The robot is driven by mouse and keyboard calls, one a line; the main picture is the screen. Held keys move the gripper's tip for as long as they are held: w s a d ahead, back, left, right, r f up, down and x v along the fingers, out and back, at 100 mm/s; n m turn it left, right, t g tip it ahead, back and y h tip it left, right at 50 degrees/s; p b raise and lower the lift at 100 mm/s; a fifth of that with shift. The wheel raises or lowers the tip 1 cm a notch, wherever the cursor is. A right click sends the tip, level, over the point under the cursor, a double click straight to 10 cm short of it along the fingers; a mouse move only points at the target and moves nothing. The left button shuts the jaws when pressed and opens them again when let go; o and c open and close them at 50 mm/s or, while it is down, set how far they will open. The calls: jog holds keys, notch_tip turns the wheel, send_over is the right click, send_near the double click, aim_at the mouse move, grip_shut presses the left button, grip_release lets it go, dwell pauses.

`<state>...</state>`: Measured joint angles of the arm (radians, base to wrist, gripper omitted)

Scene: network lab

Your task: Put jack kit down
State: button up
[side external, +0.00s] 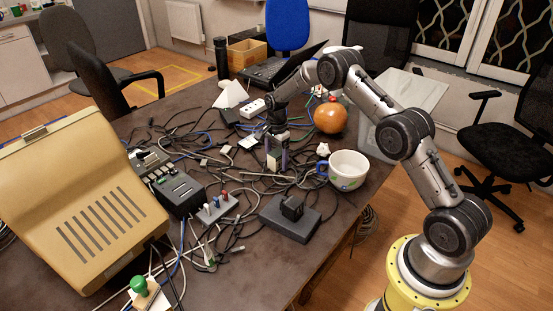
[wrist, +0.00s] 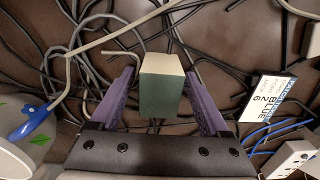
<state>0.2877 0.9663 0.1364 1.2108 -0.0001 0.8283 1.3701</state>
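I take the small cream and dark-green box (wrist: 161,92) to be the jack kit. In the wrist view it stands between the two purple fingers of my gripper (wrist: 161,73), its green face toward the camera. The fingertips lie close along both sides; whether they press on it or leave a thin gap is not clear. In the side view my gripper (side external: 276,158) points down, low over the cable-strewn middle of the table (side external: 255,268). The box is small and partly covered by the fingers there, so its contact with the table is hard to judge.
Loose cables surround the spot. A white mug (side external: 348,171) and an orange round object (side external: 330,118) stand to the right. A dark flat device (side external: 289,219) lies in front.

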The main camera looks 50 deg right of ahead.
notch_tip(320, 180, up, 14)
notch_tip(320, 180, up, 12)
jog(key=n+t, duration=0.2)
jog(key=n, duration=0.3)
send_over(276, 153)
jog(key=s+a, duration=0.6)
jog(key=s, duration=0.1)
jog(key=s+a+r+n, duration=0.2)
jog(key=s+n, duration=0.1)
jog(key=s, duration=0.3)
jog(key=s+a+r+n+t, duration=0.1)
jog(key=s+a+r+n, duration=0.2)
jog(key=s, duration=0.4)
jog(key=s+a+r+n+t, duration=0.1)
jog(key=s+a+r+n, duration=0.1)
jog(key=s, duration=0.4)
jog(key=shift+s+a+r+n, duration=0.35)
jog(key=shift+r+n, duration=0.05)
jog(key=shift+r, duration=0.2)
jog(key=shift+o, duration=0.4)
jog(key=s+a+f+n, duration=0.1)
jog(key=s+n, duration=0.1)
jog(key=s, duration=0.3)
jog(key=s+a+f+n+t, duration=0.1)
jog(key=s+f+n, duration=0.1)
jog(key=s, duration=0.3)
jog(key=shift+s+f+n+t, duration=0.25)
jog(key=shift+s+n+t, duration=0.05)
jog(key=shift+n, duration=0.2)
jog(key=shift+s+f, duration=0.15)
